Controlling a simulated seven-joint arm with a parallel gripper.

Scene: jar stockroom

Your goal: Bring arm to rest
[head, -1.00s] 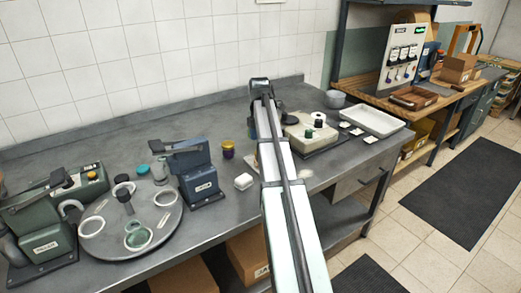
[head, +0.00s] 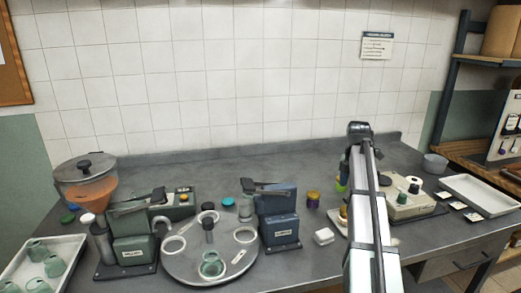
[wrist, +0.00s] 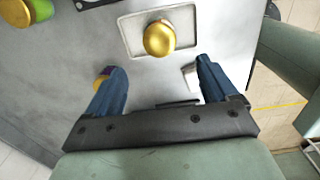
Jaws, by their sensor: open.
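My arm (head: 372,220) reaches out over the grey bench in the head view. Its gripper end is mostly hidden behind the arm there. In the wrist view my gripper (wrist: 160,68) is open, with its two blue fingers wide apart and nothing between them. A gold-lidded jar (wrist: 159,38) stands on a pale square plate (wrist: 130,35) just beyond the fingertips, apart from them. A purple and gold lid shows partly behind the left finger.
A round turntable (head: 185,268) with white rings stands between a green press (head: 130,250) and a blue press (head: 280,232). A gold and purple jar (head: 313,199) and a small white block (head: 323,236) stand left of my arm. A white tray (head: 480,195) lies right.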

